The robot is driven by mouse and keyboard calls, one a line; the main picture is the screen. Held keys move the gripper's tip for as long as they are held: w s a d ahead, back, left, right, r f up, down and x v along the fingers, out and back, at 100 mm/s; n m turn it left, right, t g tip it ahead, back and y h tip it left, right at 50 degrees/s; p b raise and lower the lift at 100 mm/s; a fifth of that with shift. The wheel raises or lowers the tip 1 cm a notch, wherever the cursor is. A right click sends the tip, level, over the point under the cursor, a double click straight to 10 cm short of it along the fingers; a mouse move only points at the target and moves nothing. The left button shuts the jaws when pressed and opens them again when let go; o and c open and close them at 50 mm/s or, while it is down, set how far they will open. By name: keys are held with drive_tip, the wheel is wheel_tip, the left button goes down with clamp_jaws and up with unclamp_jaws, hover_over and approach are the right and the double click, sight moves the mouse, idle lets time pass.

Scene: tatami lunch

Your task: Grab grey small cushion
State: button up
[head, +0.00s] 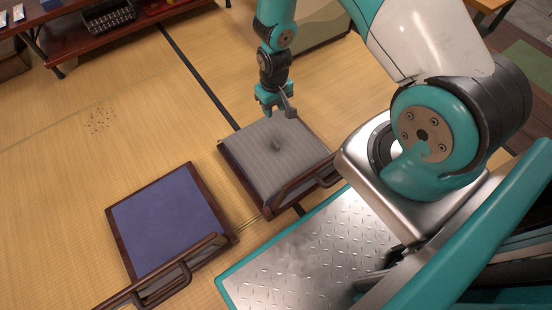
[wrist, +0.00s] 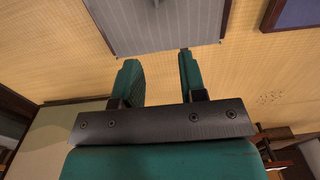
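The grey striped cushion (head: 262,160) has a dark tuft near its middle and lies on a low seat with a dark wood frame. It also shows at the top of the wrist view (wrist: 130,28), cut off by the picture edge. My gripper (head: 267,110) is near the cushion's far edge in the head view, pointing down and seemingly above it. In the wrist view my gripper's two green fingers (wrist: 160,68) are apart with only tatami between them. The fingertips end short of the cushion in that picture, and nothing is held.
A second low seat with a blue pad (head: 170,220) stands to the left, with a dark wood armrest (head: 180,275). A dark wood table (head: 100,28) with a black basket (head: 108,17) is at the back left. Open tatami (head: 110,90) lies between.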

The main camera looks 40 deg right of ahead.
drive_tip(key=b, duration=0.7)
hover_over(276, 144)
wheel_tip(276, 144, down, 14)
drive_tip(key=shift+s+r, duration=0.1)
wheel_tip(276, 144, down, 6)
drive_tip(key=b, duration=0.4)
drive_tip(key=shift+b, duration=0.35)
clamp_jaws()
